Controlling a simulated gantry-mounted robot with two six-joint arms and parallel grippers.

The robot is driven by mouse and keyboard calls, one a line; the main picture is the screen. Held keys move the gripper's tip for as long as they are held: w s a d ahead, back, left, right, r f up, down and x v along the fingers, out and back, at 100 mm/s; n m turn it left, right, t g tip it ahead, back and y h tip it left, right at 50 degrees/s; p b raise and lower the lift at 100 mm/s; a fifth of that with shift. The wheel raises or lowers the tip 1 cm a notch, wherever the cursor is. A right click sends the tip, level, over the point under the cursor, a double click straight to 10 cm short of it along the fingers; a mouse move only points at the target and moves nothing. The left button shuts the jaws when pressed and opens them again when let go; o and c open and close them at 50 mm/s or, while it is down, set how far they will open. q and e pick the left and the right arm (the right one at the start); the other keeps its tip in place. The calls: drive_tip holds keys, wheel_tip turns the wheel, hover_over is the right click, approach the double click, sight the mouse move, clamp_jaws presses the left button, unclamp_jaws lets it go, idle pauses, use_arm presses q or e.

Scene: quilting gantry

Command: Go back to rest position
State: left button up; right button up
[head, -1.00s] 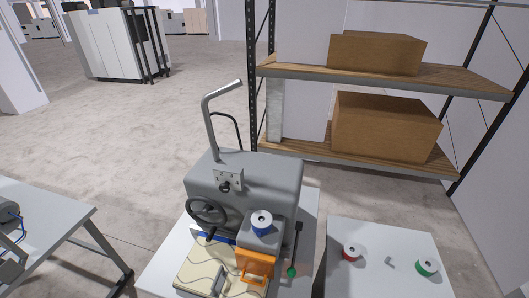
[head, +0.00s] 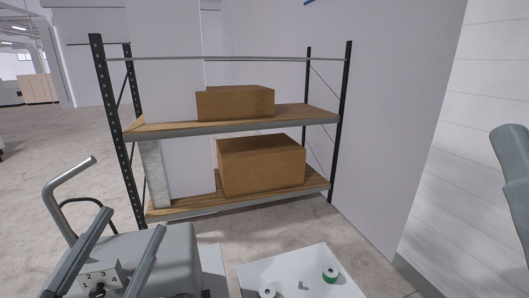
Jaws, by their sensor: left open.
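My left gripper (head: 136,219) shows at the lower left as two long grey fingers, spread apart and pointing up. It is open, with nothing seen between the fingers. It is in front of the grey quilting machine (head: 175,255), whose bent handle (head: 66,186) and numbered plate show beside and between the fingers. A grey link of my right arm (head: 514,170) shows at the right edge; the right gripper is out of view.
A shelf rack (head: 235,129) with two brown boxes stands behind. Floor is clear at the left.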

use_arm(q)
drive_tip(key=s+d+r+n+t, duration=0.2)
drive_tip(key=s+r+t, duration=0.35)
drive_tip(key=r, duration=0.95)
wheel_tip(320, 180, up, 14)
drive_tip(key=s+a+n+g+y+p, duration=0.1)
drive_tip(key=n+p, duration=0.3)
drive_tip(key=p, duration=1.1)
drive_tip(key=shift+r+g+y, duration=0.15)
drive_tip(key=shift+g+y, duration=0.3)
drive_tip(key=shift+y, duration=0.35)
drive_tip(key=shift+s+a, duration=0.1)
